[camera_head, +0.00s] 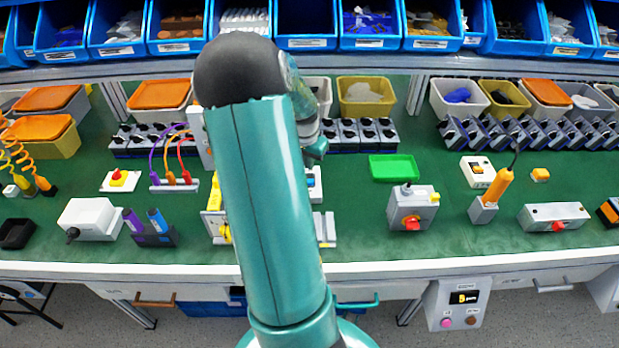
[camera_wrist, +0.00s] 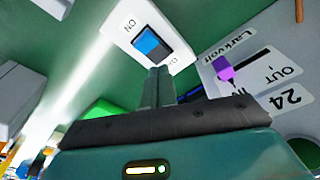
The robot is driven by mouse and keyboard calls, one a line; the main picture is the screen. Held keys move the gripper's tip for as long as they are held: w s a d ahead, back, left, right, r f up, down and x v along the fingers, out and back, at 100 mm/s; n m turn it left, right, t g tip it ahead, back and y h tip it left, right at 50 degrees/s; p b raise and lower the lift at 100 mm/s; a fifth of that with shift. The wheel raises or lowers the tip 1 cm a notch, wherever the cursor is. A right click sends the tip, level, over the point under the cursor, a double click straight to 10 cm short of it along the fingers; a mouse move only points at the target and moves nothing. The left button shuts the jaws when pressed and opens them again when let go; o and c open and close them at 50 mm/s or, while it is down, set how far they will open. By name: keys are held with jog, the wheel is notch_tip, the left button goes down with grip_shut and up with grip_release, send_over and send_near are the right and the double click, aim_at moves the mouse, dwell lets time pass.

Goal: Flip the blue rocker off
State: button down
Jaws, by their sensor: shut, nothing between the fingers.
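The blue rocker (camera_wrist: 150,43) sits in a dark frame on a white switch plate (camera_wrist: 120,40) in the wrist view. One end of the plate is marked ON, and the mark at the other end is partly hidden by my fingers. One part of the rocker looks bright blue and the other darker; I cannot tell for sure which side is pressed. My gripper (camera_wrist: 159,74) is shut and empty, with its tips over the plate's edge at the end away from ON. I cannot tell whether they touch it. In the head view my arm hides the gripper.
In the wrist view, a grey panel with a purple slider knob (camera_wrist: 224,68) lies close on the right. In the head view, a green tray (camera_head: 395,168) and a grey box with a red knob (camera_head: 410,207) stand right of my arm. Open green bench surface (camera_head: 355,225) lies between.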

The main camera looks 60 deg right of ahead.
aim_at(307, 176)
jog(key=shift+r, duration=2.05)
jog(key=w+a+r+n+t, duration=0.1)
jog(key=w+a+r+n, duration=0.25)
jog(key=a, duration=0.45)
jog(key=w+a+r+n+t+y, duration=0.1)
jog(key=w+a+r+n, duration=0.1)
jog(key=w+a+r, duration=0.45)
jog(key=w+a+r+n+t, duration=0.1)
jog(key=w+a+r+n, duration=0.15)
jog(key=a, duration=0.75)
jog(key=s+a+r+n+t, duration=0.1)
jog(key=s+a+r+n, duration=0.1)
jog(key=a, duration=0.6)
jog(key=s+a+r+n, duration=0.2)
jog(key=s+a+n, duration=0.2)
jog(key=a, duration=0.4)
jog(key=s+a+r+n+t, duration=0.1)
jog(key=s+a+r+n, duration=0.1)
jog(key=a, duration=0.6)
jog(key=shift+s+a+n+t+y, duration=0.15)
jog(key=shift+s+n+t+y, duration=0.25)
jog(key=shift+n, duration=0.8)
